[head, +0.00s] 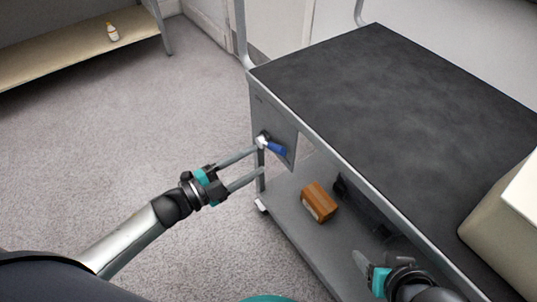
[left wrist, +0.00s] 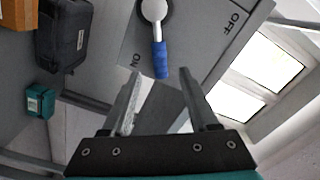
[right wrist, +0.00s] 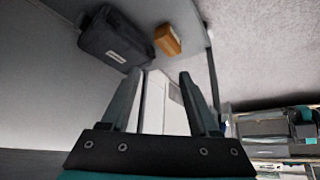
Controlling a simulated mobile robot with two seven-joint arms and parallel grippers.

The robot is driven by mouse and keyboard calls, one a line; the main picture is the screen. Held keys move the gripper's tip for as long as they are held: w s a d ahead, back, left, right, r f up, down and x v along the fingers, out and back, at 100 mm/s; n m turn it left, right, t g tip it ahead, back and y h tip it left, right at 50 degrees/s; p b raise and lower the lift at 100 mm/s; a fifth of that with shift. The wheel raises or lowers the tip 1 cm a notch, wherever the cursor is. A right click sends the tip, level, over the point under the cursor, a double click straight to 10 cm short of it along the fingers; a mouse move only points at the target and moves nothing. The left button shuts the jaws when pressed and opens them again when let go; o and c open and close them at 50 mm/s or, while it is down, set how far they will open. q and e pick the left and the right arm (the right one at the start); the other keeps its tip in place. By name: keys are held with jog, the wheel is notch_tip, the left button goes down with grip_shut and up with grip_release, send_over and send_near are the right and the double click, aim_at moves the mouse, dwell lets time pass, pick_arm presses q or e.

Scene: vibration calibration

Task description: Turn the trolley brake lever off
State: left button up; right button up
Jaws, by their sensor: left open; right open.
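The trolley brake lever (head: 277,148) has a blue grip and a pale pivot, on a grey plate at the trolley's near left corner. In the left wrist view the lever's blue grip (left wrist: 160,60) points toward the gripper, nearer the "ON" mark (left wrist: 136,58) than the "OFF" mark (left wrist: 235,22). My left gripper (head: 259,160) is open beside the plate. In its wrist view the grip's end lies just ahead of the gap between the fingertips; contact cannot be told. My right gripper (head: 362,268) is open and empty by the trolley's near side.
The trolley's dark top (head: 400,95) carries a pale box (head: 505,215) at right. Its lower shelf (head: 300,235) holds an orange-brown box (head: 319,202) and a black case (right wrist: 117,40). A low shelf (head: 70,55) with a small bottle (head: 112,32) stands far left. Carpet between is clear.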

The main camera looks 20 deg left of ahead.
aim_at(274, 151)
pick_arm(q)
jog(key=b+x, duration=0.1)
jog(key=x, duration=0.2)
jog(key=shift+w+d, duration=0.2)
jog(key=shift+x, duration=0.85)
pick_arm(e)
jog(key=shift+w+a+f+t+y, duration=0.1)
jog(key=shift+w+a+t+y, duration=0.35)
jog(key=shift+w+a+t, duration=0.4)
jog(key=shift+w+a+f+t+y, duration=0.1)
jog(key=shift+w+a+t+y, duration=0.45)
jog(key=shift+a, duration=0.45)
pick_arm(q)
jog(key=shift+c, duration=0.2)
grip_shut()
